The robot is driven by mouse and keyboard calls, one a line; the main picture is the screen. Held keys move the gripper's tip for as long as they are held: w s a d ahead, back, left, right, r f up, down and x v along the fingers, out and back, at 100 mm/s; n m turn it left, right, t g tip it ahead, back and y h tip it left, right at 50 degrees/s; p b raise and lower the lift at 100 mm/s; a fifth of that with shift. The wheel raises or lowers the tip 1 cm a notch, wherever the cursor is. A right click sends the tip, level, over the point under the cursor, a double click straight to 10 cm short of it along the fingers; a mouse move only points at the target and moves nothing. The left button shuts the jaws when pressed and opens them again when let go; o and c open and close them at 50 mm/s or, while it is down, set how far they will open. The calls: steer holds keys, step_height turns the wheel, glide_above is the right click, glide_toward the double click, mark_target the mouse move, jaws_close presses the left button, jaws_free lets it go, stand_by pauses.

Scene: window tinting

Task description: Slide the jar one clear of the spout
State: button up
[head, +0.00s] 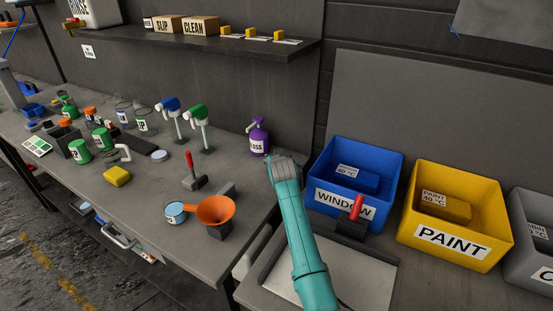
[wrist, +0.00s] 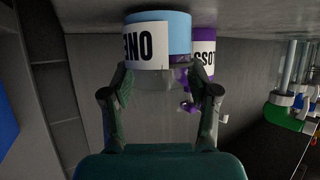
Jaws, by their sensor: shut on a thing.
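Jar one (wrist: 150,45), light blue with a white label, is between the fingertips of my gripper (wrist: 162,82) in the wrist view, which looks upside down. The gripper is shut on it, and the jar appears to stand on the bench. In the head view my gripper (head: 285,165) hides that jar. The purple gloss bottle (head: 258,138) with its pump spout stands just left of the gripper. In the wrist view the bottle (wrist: 203,47) is partly behind the jar. Two spouted dispensers, blue-headed (head: 169,106) and green-headed (head: 197,115), stand farther left, apart from the gripper.
An orange funnel (head: 216,210) and a light blue container (head: 175,212) stand near the bench's front edge. A red-handled tool (head: 190,172) stands behind them. Blue (head: 330,198) and yellow (head: 450,248) bins are to the right. Some bench between dispensers and gripper is clear.

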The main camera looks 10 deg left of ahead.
steer(key=o, duration=1.3)
steer(key=shift+c, duration=0.2)
steer(key=v, duration=1.2)
steer(key=shift+f, duration=0.1)
steer(key=shift+d, duration=0.1)
